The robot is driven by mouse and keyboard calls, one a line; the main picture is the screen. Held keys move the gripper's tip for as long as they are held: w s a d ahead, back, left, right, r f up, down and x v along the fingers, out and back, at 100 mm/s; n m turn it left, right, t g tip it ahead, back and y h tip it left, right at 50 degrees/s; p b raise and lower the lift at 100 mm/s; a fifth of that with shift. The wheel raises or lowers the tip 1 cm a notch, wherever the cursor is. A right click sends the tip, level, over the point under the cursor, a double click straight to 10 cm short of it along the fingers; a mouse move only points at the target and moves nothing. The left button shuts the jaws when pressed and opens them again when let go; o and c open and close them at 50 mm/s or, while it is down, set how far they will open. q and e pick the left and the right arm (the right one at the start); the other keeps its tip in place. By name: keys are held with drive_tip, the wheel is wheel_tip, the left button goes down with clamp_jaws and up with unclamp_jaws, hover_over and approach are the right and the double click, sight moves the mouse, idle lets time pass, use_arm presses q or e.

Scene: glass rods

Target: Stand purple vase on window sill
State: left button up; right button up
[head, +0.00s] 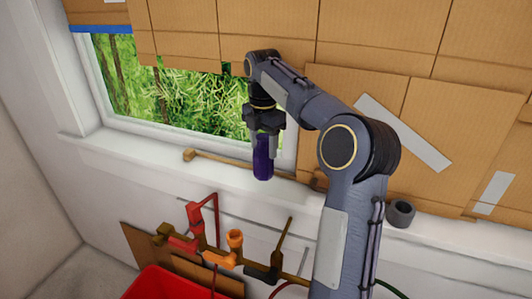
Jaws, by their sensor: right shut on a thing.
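The purple vase (263,166) hangs upright and dark in my right gripper (264,138). The gripper points down and its fingers are shut around the vase's upper part. The vase is in front of the window's lower right, over the white window sill (215,164) as seen from here. I cannot tell whether its bottom touches the sill. My left gripper is out of view.
A wooden stick (228,160) lies along the sill beside the vase. A dark grey ring (400,213) sits on the sill at right. Red and orange pipe fittings (195,219) and a red bin (165,284) are below. Cardboard (375,50) covers the upper wall.

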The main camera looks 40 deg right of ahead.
sight(265, 155)
drive_tip(key=shift+w+d+f, duration=0.25)
drive_tip(key=shift+d+f, duration=0.15)
drive_tip(key=shift+f, duration=0.1)
drive_tip(key=shift+w+d+f, duration=0.1)
drive_tip(key=shift+f, duration=0.8)
drive_tip(key=shift+w+d+f, duration=0.1)
drive_tip(key=shift+f, duration=0.8)
drive_tip(key=shift+f, duration=0.2)
drive_tip(key=o, duration=1.5)
drive_tip(key=shift+s, duration=0.1)
